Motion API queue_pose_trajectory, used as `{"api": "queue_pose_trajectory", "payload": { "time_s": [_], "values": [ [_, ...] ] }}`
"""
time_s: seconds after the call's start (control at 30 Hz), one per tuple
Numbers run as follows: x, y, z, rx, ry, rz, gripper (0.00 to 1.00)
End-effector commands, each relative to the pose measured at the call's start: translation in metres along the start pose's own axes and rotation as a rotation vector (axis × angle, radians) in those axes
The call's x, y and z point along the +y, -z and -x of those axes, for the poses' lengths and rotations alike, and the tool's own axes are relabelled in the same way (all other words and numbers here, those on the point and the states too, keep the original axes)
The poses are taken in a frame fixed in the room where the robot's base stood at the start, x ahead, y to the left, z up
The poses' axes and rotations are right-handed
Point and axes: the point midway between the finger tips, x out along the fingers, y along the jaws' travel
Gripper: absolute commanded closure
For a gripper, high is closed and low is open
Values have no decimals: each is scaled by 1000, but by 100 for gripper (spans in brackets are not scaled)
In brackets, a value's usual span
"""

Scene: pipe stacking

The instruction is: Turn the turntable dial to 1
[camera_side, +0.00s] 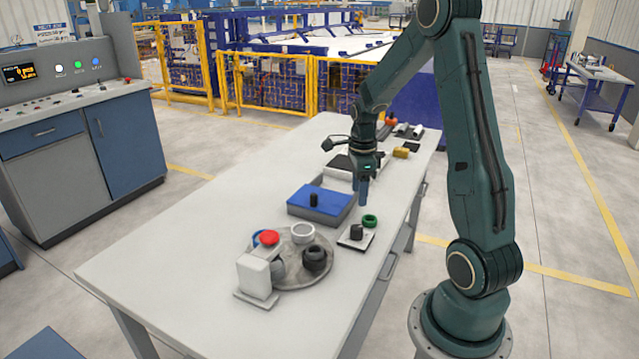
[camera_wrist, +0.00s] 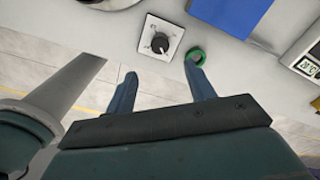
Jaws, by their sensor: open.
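The dial is a black knob on a small white square plate, seen on the table's right side in the side view (camera_side: 356,234). It also shows in the wrist view (camera_wrist: 160,44), where the plate has markings too small to read. The turntable (camera_side: 286,250) is a round grey disc left of the dial, carrying a white ring (camera_side: 302,233), a black ring (camera_side: 315,259) and a red-topped piece (camera_side: 266,238). My gripper (camera_side: 362,196) points down above the table, behind the dial in the side view. In the wrist view its open, empty fingers (camera_wrist: 158,75) are below the dial plate, apart from the knob.
A green ring (camera_side: 370,221) lies beside the dial, near my right finger in the wrist view (camera_wrist: 197,55). A white block (camera_side: 255,277) stands at the turntable's edge. The table's left side is clear.

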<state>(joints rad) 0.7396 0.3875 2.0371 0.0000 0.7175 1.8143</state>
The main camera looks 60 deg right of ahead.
Motion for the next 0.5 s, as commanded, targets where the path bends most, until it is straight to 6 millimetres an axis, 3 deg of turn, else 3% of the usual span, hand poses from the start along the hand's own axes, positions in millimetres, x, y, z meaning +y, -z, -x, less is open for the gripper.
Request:
{"api": "queue_pose_trajectory", "payload": {
  "time_s": [0.5],
  "values": [
    [1, 0, -73, 1, -4, 1, 46]
  ]
}}
